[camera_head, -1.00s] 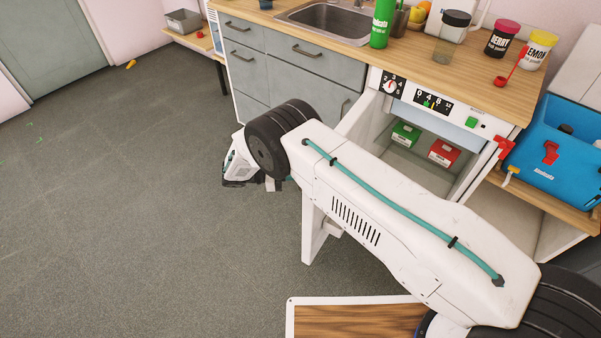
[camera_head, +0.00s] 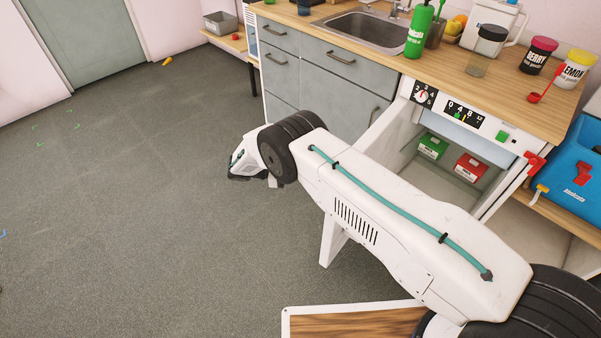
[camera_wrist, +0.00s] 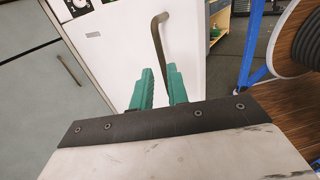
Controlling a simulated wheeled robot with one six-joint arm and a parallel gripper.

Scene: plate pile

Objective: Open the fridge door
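The fridge is the white unit under the counter, with a control panel (camera_head: 462,113) on top. Its white door (camera_head: 334,242) stands swung out, partly hidden by my arm, and the inside shows. In the wrist view the door's white outer face (camera_wrist: 125,40) carries a curved metal handle (camera_wrist: 157,38). My gripper's two green fingers (camera_wrist: 161,82) flank the lower part of the handle and appear shut on it. In the head view my wrist (camera_head: 250,160) is on the door's outer side; the fingers and handle are hidden there.
A green box (camera_head: 432,146) and a red box (camera_head: 469,167) sit inside the fridge. Grey drawers (camera_head: 335,70) stand to its left, a blue cooler box (camera_head: 572,185) to its right. A wooden surface (camera_head: 350,320) lies at the front.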

